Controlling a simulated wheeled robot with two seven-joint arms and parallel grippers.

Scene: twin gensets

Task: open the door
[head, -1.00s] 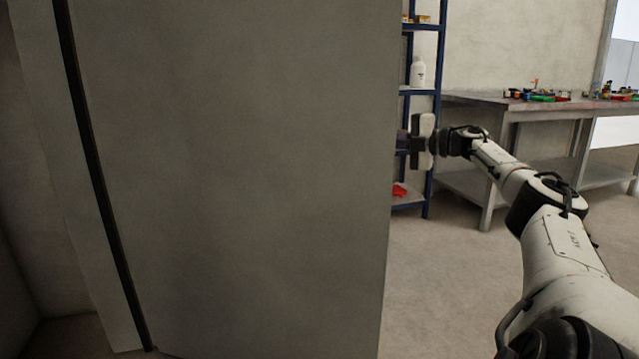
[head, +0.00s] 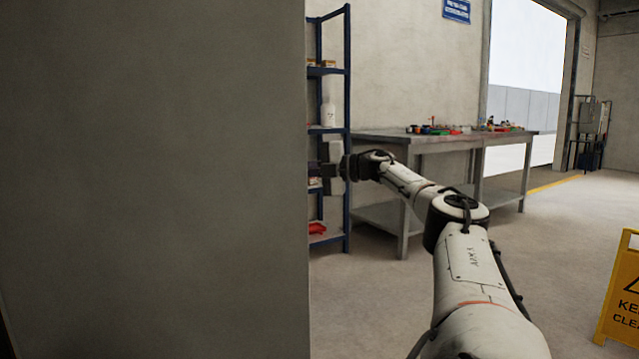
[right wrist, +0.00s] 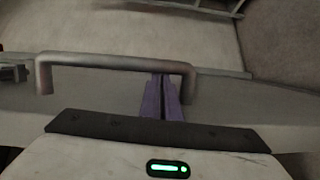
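The door (head: 155,180) is a large plain grey panel filling the left of the head view. My right arm reaches past its right edge, with the right gripper (head: 326,170) at that edge. In the right wrist view, a grey bar handle (right wrist: 115,61) spans the panel's edge area. The right gripper's purple fingers (right wrist: 162,97) are close together, their tips at the bar near its right end. They look tucked behind the bar rather than clamped around it; contact is unclear. My left gripper is not in view.
A blue shelf rack (head: 347,130) stands beyond the door edge, and a metal workbench (head: 440,139) with small coloured items is behind my arm. A yellow floor sign (head: 622,300) stands at the right. Open floor (head: 560,240) lies between.

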